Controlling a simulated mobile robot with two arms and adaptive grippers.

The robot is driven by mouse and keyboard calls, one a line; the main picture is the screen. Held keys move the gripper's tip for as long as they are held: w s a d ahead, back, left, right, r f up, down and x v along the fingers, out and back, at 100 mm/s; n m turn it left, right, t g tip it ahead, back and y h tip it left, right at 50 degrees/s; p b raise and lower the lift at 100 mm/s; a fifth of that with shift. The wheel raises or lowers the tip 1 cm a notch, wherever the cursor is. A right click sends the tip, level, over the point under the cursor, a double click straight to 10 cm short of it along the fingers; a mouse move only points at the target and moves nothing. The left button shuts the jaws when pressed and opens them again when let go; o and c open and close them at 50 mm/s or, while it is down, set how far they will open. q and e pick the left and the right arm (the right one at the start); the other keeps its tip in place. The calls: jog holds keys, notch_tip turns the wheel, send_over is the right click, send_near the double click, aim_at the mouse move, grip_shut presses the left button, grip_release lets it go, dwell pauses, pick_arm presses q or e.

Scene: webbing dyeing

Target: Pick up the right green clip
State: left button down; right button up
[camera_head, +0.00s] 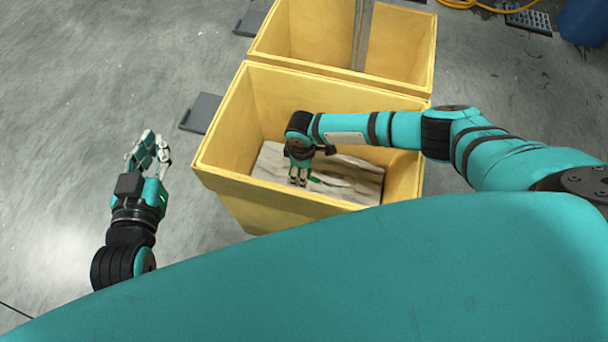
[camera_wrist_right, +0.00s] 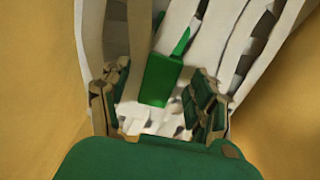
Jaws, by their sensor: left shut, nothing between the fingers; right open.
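A green clip (camera_wrist_right: 161,80) lies on the pale webbing (camera_wrist_right: 205,45) inside the yellow bin. In the right wrist view it sits between and just beyond the fingers of my right gripper (camera_wrist_right: 160,105), which is open and empty. In the head view, my right gripper (camera_head: 298,180) points down into the bin, and a bit of green clip (camera_head: 314,179) shows beside its fingertips. My left gripper (camera_head: 147,145) is shut and empty, outside the bin on the left.
The near yellow bin (camera_head: 228,178) has high walls around my right gripper. A second yellow bin (camera_head: 300,35) adjoins it behind. A grey plate (camera_head: 200,113) lies on the floor left of the bin.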

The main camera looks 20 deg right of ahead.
jog(key=shift+f, duration=0.1)
jog(key=c, duration=1.2)
jog(key=shift+c, duration=0.2)
